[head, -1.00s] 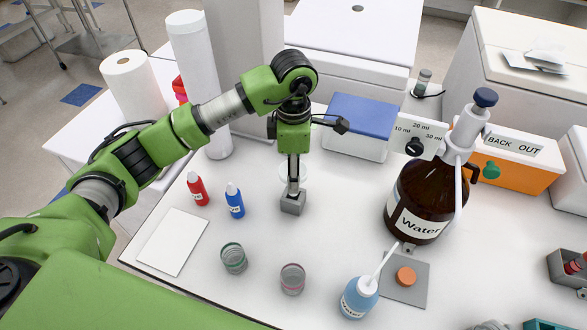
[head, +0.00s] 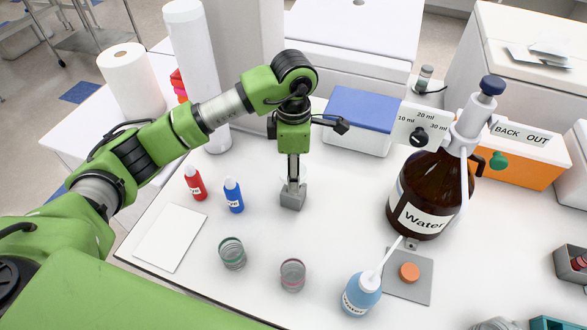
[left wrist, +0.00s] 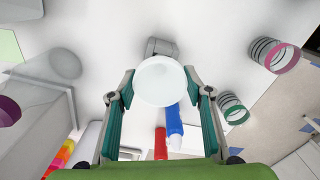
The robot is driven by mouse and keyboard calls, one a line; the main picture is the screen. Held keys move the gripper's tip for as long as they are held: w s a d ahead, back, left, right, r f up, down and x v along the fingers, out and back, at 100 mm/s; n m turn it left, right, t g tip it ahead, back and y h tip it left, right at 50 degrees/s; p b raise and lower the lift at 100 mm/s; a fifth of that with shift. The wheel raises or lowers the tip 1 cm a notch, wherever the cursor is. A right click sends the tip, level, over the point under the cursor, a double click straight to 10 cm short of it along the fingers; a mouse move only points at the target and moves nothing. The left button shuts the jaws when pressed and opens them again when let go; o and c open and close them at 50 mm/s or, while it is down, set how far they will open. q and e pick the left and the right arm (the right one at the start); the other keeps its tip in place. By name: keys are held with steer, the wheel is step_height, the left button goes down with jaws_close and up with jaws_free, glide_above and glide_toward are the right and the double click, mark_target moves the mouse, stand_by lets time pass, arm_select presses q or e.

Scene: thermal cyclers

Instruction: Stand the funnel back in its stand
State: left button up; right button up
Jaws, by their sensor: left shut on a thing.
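The white funnel (left wrist: 160,82) shows in the left wrist view as a round white mouth between my left gripper's fingers (left wrist: 159,94). My left gripper is shut on it. In the head view my left gripper (head: 293,180) points down directly over the small grey stand (head: 292,198). The funnel is hard to make out there against the white table. The grey stand also shows just beyond the funnel in the left wrist view (left wrist: 160,47). The funnel's spout is hidden, so I cannot tell whether it is in the stand. My right gripper is not in view.
Red (head: 195,183) and blue (head: 233,196) bottles stand left of the stand. Two glass dishes (head: 232,253) (head: 292,274) are in front. A brown water bottle (head: 427,190) and a blue-lidded box (head: 360,108) stand right and behind. Table around the stand is clear.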

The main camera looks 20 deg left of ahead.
arm_select(q)
steer(key=shift+f+b, duration=0.15)
steer(key=shift+b, duration=0.15)
stand_by(0.5)
stand_by(0.5)
steer(key=shift+f+b, duration=1.3)
steer(key=shift+f, duration=0.1)
steer(key=o, duration=0.8)
steer(key=shift+o, duration=0.2)
steer(key=shift+r, duration=0.1)
step_height(320, 180, up, 12)
